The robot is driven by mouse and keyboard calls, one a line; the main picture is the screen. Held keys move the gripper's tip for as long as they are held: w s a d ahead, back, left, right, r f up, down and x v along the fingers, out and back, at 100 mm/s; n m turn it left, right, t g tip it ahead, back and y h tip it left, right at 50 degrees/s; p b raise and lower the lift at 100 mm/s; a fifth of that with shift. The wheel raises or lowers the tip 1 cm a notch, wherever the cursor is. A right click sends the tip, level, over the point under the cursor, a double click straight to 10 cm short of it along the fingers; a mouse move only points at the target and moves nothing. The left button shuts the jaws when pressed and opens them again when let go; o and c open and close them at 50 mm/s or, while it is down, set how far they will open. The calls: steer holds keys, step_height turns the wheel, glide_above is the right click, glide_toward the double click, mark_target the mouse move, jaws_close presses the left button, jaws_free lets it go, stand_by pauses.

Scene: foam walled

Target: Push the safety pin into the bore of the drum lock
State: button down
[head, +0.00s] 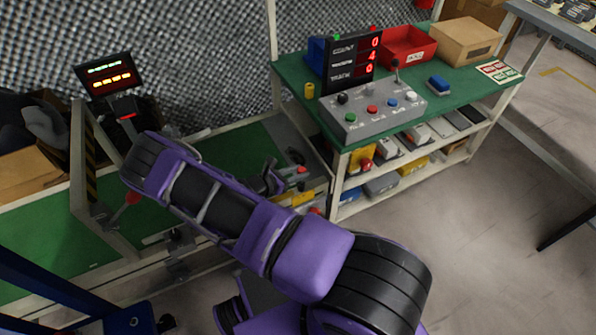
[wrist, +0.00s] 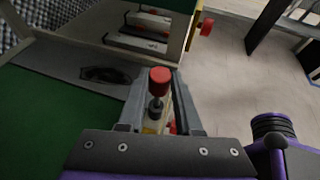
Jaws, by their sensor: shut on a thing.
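The safety pin (wrist: 159,80) shows in the wrist view as a red round head on a thin metal shank. My gripper (wrist: 160,92) is shut on the pin, with one grey finger on each side of it. In the head view my gripper (head: 274,179) is at the right end of the green conveyor, partly hidden by my purple arm. A small red part (head: 303,169) shows just right of it on a grey fitting; I cannot tell if it is the pin's head. I cannot make out the drum lock or its bore, nor whether the pin's tip is in anything.
A green-topped bench (head: 455,90) with a button console (head: 372,107), red bin (head: 408,45) and cardboard box (head: 465,40) stands to the right. A striped frame with a display (head: 108,75) stands left over the green belt (head: 45,250).

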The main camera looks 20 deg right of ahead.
steer(key=shift+f, duration=1.75)
steer(key=c, duration=0.5)
jaws_free()
steer(key=p+v, duration=0.1)
steer(key=v, duration=1.6)
steer(key=shift+a, duration=0.25)
